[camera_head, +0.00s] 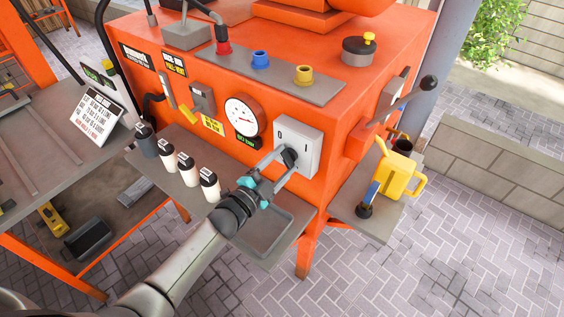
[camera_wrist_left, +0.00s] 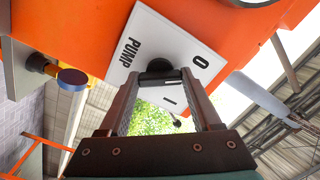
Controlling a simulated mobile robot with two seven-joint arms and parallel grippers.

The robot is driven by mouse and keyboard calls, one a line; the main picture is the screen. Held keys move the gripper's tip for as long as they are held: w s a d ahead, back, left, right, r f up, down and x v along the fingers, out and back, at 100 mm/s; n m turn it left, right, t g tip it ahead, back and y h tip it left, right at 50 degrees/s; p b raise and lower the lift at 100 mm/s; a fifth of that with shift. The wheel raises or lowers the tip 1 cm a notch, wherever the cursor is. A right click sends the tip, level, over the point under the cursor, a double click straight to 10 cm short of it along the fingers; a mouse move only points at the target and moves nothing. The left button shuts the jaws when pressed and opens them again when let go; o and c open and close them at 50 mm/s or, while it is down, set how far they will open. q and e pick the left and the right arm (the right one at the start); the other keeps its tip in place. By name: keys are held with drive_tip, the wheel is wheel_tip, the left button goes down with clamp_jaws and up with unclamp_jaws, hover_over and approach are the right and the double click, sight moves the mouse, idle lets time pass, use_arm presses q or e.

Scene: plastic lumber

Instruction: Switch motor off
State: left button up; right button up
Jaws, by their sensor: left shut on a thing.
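A light grey switch box (camera_head: 298,143) is on the front of the orange machine, with a dark rotary knob (camera_head: 290,157) on its face. In the left wrist view, the switch plate (camera_wrist_left: 145,35) reads PUMP and carries the marks O and I. My left gripper (camera_head: 286,160) is at the box, its fingers shut on the knob (camera_wrist_left: 158,78). The knob's bar lies between the fingertips (camera_wrist_left: 162,80), which hide part of it, so I cannot tell its exact setting. No label reading motor is legible. My right gripper is not in view.
A round gauge (camera_head: 242,115) and a small lever (camera_head: 202,99) are left of the box. Red, blue and yellow buttons (camera_head: 303,75) line the machine's top. Bottles (camera_head: 188,168) stand on the front shelf. A yellow can (camera_head: 399,174) stands on the right shelf, below a black-knobbed lever (camera_head: 428,83).

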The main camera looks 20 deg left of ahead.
use_arm(q)
drive_tip(key=o, duration=1.4)
drive_tip(key=shift+s, duration=0.1)
drive_tip(key=v, duration=1.5)
